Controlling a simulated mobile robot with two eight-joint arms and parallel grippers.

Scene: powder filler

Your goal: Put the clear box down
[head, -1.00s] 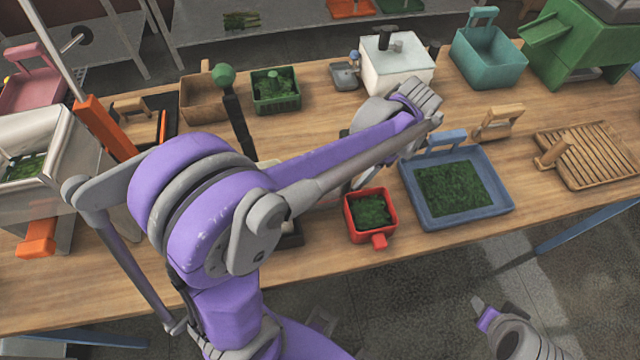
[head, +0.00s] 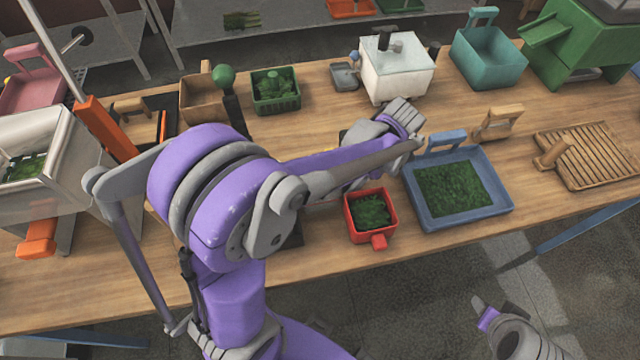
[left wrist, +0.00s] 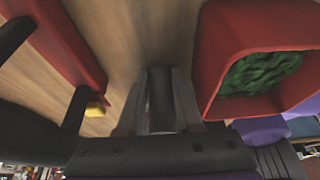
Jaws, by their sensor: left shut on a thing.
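My left gripper (left wrist: 160,102) is shut on a dark grey, upright handle-like piece (left wrist: 161,88) in the left wrist view. Whether this piece belongs to the clear box I cannot tell; no clear walls show plainly there. The gripper is just beside a red box (left wrist: 208,60) of green leaves, which also shows in the head view (head: 379,239).
A blue tray (head: 500,210) of green leaves stands right of the red box. A white lidded box (head: 398,82), a green basket (head: 276,104) and a teal bin (head: 490,70) stand behind. A slatted wooden rack (head: 590,155) lies at the right.

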